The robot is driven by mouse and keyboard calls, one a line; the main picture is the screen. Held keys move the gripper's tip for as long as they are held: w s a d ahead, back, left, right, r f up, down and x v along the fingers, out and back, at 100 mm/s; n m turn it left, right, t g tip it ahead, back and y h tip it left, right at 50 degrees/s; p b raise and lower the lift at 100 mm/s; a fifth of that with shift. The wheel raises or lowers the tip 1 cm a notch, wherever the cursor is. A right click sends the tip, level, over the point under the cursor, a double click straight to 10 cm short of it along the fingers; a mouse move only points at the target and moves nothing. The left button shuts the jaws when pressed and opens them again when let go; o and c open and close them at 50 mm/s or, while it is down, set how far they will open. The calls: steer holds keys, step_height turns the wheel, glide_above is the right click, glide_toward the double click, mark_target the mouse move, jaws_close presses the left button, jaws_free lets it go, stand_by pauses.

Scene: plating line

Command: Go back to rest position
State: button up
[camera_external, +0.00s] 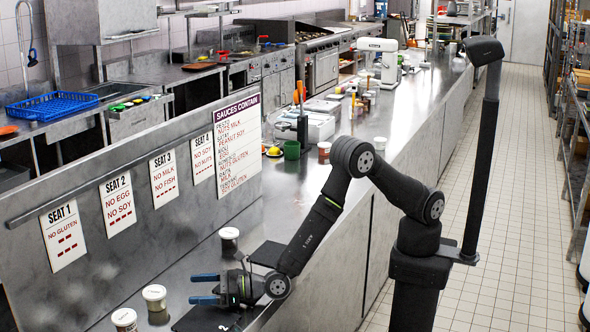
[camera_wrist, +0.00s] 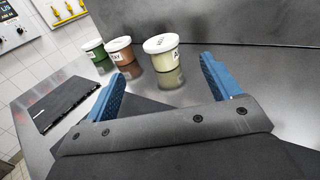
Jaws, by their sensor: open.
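My gripper (camera_external: 205,288) is low over the steel counter at the near end, with its two blue fingers apart and nothing between them. In the wrist view my gripper (camera_wrist: 157,85) also shows open, its fingers spread wide.
A dark flat panel (camera_wrist: 74,101) lies on the counter at the left of the wrist view. Lidded tubs (camera_external: 154,298) and (camera_external: 229,238) stand near my gripper. A steel partition with seat signs (camera_external: 118,203) runs along the counter. A green cup (camera_external: 292,150) stands farther back.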

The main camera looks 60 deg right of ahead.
mark_target(157, 291)
steer(key=x, duration=1.2)
step_height(157, 291, up, 2)
steer(key=shift+r, duration=0.55)
steer(key=shift+f, duration=0.1)
